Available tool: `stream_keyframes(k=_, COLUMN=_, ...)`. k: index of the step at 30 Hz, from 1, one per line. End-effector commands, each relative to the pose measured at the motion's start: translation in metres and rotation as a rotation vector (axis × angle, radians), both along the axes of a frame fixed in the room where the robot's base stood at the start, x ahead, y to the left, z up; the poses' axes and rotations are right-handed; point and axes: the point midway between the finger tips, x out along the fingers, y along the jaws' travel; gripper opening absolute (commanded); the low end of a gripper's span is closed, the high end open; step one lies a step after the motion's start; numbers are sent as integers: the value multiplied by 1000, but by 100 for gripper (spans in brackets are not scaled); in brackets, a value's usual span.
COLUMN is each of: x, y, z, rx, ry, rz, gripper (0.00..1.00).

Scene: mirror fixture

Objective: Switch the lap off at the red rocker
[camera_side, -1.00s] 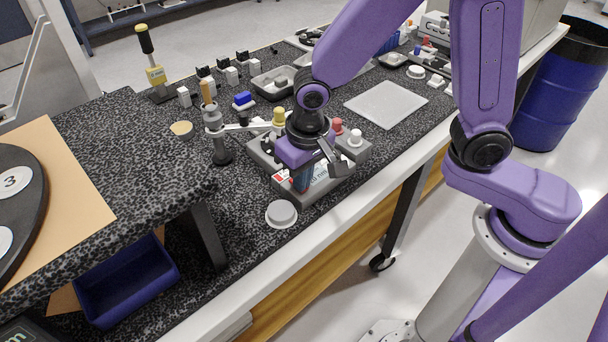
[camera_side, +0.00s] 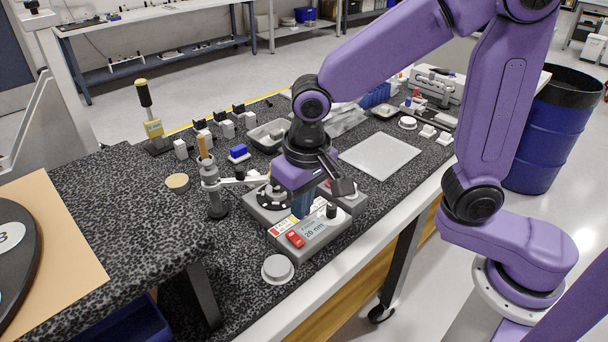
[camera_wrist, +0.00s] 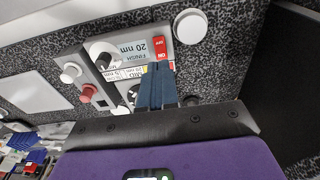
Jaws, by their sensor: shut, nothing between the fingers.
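The red rocker (camera_side: 295,239) sits on the sloped front panel of the grey control box (camera_side: 318,250), beside a "20 nm" display. In the wrist view the rocker (camera_wrist: 162,50) shows lit red with white lettering; I cannot tell which side is pressed.
A black knob (camera_side: 331,211) stands right of the display. A round white-grey button (camera_side: 278,268) is in front of the box. A post with a wooden handle (camera_side: 204,165) stands at the left. A pale flat plate (camera_side: 381,156) lies to the right.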

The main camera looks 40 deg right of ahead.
Motion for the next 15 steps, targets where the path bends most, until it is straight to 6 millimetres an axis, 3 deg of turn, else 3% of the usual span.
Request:
stream_keyframes(k=6, x=-5, y=1, z=41, rx=4, ry=-4, rz=0, gripper=0)
stream_keyframes(k=15, x=-8, y=1, z=64, rx=1, ry=0, rz=1, gripper=0)
